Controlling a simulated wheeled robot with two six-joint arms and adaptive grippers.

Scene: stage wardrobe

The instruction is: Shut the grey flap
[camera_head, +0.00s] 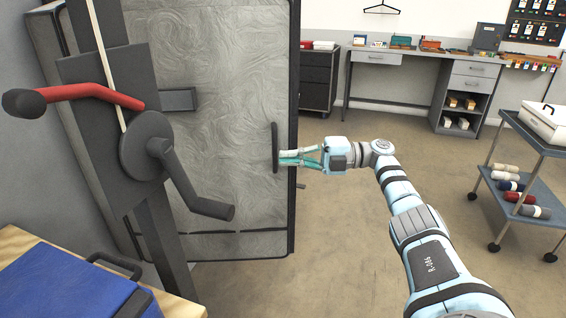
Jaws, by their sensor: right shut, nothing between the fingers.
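The grey flap (222,80) is a tall panel with a swirled surface and dark edges, at the left middle of the head view. It stands in front of a dark-edged frame on its left; whether it is fully closed I cannot tell. A dark vertical handle (275,148) sits near its right edge. My right gripper (284,158) reaches in from the right, with its shut fingertips at the handle. I cannot tell whether they touch it. Nothing shows between the fingers. My left gripper is not in view.
A dark post with a crank (190,190) and a red lever (95,93) stands before the flap at left. A blue case (70,285) lies at the lower left. A trolley (535,150) stands at right, a workbench (420,58) behind. The middle floor is clear.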

